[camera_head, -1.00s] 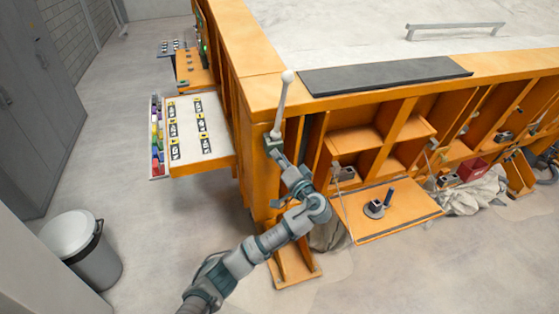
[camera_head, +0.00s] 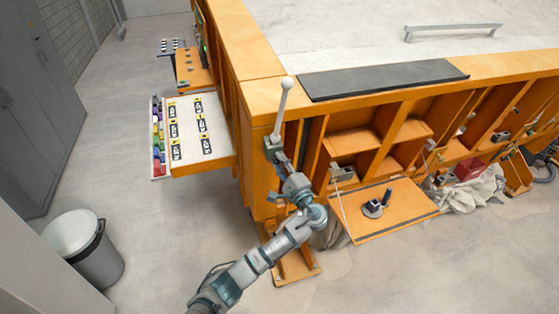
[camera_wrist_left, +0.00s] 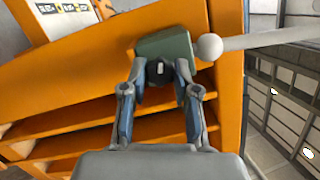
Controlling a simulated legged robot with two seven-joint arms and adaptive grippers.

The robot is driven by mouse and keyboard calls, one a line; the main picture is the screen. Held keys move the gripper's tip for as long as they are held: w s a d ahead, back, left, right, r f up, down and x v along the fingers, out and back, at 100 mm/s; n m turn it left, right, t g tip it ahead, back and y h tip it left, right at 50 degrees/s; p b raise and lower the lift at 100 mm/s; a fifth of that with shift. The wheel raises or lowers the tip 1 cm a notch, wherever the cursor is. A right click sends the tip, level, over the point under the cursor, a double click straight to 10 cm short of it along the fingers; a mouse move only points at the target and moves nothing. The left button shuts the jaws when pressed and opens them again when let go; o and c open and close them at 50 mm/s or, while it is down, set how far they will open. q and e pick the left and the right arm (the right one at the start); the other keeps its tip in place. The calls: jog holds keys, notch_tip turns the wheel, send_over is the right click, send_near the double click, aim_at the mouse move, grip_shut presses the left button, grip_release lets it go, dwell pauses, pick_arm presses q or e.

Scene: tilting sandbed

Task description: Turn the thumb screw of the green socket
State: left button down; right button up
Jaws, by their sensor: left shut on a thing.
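The green socket (camera_head: 273,141) sits on the front corner of the orange sandbed frame, with a pale rod (camera_head: 282,108) standing up from it. In the left wrist view the green socket (camera_wrist_left: 172,43) is straight ahead, and the rod (camera_wrist_left: 262,40) runs to the right from a white ball beside it. The small dark thumb screw (camera_wrist_left: 159,69) shows on the socket's near face. My left gripper (camera_wrist_left: 160,76) has its fingers on either side of the thumb screw and is shut on it. In the head view my left gripper (camera_head: 276,154) is small and partly hidden by the socket. My right gripper is not seen.
A side shelf (camera_head: 207,151) with labelled cards stands left of the corner. A fold-down orange panel (camera_head: 398,222) holding a small device is to the right. A grey bin (camera_head: 85,250) stands on the floor at left. Open floor lies in front.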

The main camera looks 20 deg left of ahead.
pick_arm(q)
jog(key=shift+s+a+f+m+t+h+p, duration=0.1)
jog(key=shift+f+m+t+h, duration=0.35)
jog(key=shift+m, duration=2.2)
jog(key=shift+w+a+m+t+h+p, duration=0.15)
jog(key=shift+m+t, duration=0.55)
jog(key=shift+m, duration=1.9)
jog(key=shift+s+d+f+m+t+h+p, duration=0.2)
jog(key=shift+m+t+h, duration=0.3)
jog(key=shift+m, duration=2.15)
jog(key=shift+a+m, duration=0.15)
jog(key=shift+m, duration=0.15)
jog(key=c, duration=0.9)
grip_release()
jog(key=shift+r, duration=0.1)
jog(key=shift+t, duration=0.25)
